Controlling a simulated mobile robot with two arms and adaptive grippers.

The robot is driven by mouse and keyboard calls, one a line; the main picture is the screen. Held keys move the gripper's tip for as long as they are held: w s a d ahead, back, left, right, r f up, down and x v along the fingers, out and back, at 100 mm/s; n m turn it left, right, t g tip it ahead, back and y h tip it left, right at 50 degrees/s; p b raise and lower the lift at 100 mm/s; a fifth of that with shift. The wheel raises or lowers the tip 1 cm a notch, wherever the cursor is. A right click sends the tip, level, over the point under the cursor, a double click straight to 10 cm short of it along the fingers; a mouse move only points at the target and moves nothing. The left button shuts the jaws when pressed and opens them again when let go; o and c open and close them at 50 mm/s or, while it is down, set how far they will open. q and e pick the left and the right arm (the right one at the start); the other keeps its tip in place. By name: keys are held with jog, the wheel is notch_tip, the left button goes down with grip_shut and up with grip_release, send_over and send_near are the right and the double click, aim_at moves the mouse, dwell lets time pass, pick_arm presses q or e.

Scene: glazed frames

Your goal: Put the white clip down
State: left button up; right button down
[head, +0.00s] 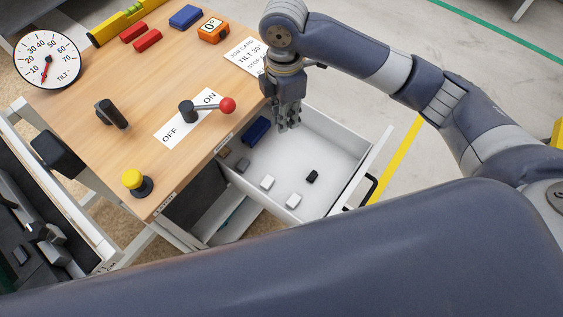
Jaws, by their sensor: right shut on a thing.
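My right gripper (287,124) points down over the open white drawer (337,150), near its back left part. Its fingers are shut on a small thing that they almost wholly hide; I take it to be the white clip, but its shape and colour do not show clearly. Two small white pieces lie on the drawer floor, one left (267,182) and one nearer the front (293,200). I cannot tell the gap between the fingertips and the drawer floor. My left gripper is not in view.
In the drawer also lie a dark blue block (256,131), a black piece (312,176), a grey piece (243,165) and a brownish piece (224,153). The drawer's middle is bare. The wooden bench top (160,90) carries a red-knobbed lever (227,105) close to the gripper.

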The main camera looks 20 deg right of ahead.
jog(key=shift+a+f+n, duration=0.15)
jog(key=shift+f+n, duration=0.25)
jog(key=shift+f, duration=0.35)
send_over(284, 163)
notch_tip(284, 163, down, 13)
jog(key=shift+w+r, duration=0.1)
jog(key=shift+f, duration=2.3)
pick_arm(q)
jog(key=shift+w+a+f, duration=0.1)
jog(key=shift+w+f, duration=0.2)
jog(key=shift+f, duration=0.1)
pick_arm(e)
jog(key=c, duration=1.5)
grip_release()
jog(key=r, duration=1.2)
jog(key=shift+w+a, duration=0.15)
jog(key=shift+w, duration=0.15)
